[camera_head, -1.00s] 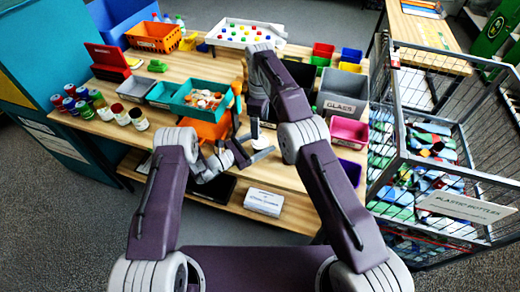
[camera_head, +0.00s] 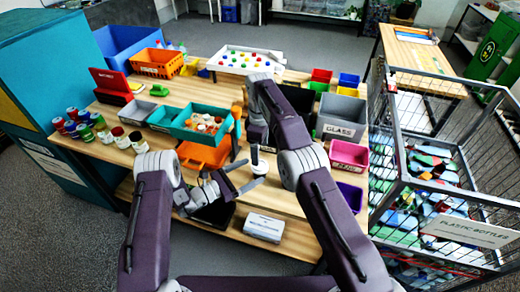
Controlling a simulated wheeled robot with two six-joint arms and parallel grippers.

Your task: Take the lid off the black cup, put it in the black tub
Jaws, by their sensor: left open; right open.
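A small white-topped item (camera_head: 257,157), possibly the lidded cup, stands near the table's front edge; its dark body is hard to make out. My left gripper (camera_head: 247,175) is open and empty just in front of it and to its left, with its fingers pointing towards it. I cannot tell whether a finger touches it. A black bin (camera_head: 301,97), perhaps the black tub, shows partly behind my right arm, left of the grey GLASS bin.
A teal tub (camera_head: 183,128) with small items and an orange tray (camera_head: 205,157) lie left of the cup. Cans (camera_head: 98,122) line the left front edge. A grey GLASS bin (camera_head: 342,112) and pink bin (camera_head: 349,154) stand right. A wire cage (camera_head: 440,200) closes off the right.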

